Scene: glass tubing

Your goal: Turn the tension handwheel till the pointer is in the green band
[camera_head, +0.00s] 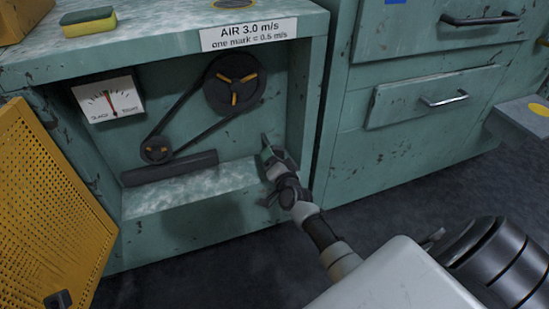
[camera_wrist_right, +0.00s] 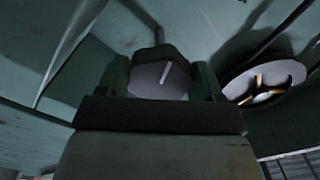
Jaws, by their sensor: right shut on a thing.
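The handwheel (camera_wrist_right: 160,72) shows in the right wrist view as a dark lobed knob with a pale line on its face. My right gripper (camera_head: 268,150) is at the right side of the open cabinet bay, and its fingers are shut on the handwheel, one on each side. In the head view the gripper mostly hides the handwheel. The tension gauge (camera_head: 108,100) is a white dial on the left of the bay, marked SLACK at its left end. A thin reddish pointer stands near the middle of the dial. I cannot make out a green band. My left gripper is not in view.
A belt links the large pulley (camera_head: 235,85) and small pulley (camera_head: 157,150), left of my right gripper. A yellow perforated door (camera_head: 45,205) hangs open at the left. Drawers (camera_head: 432,96) stand to the right. A sponge (camera_head: 88,18) lies on top.

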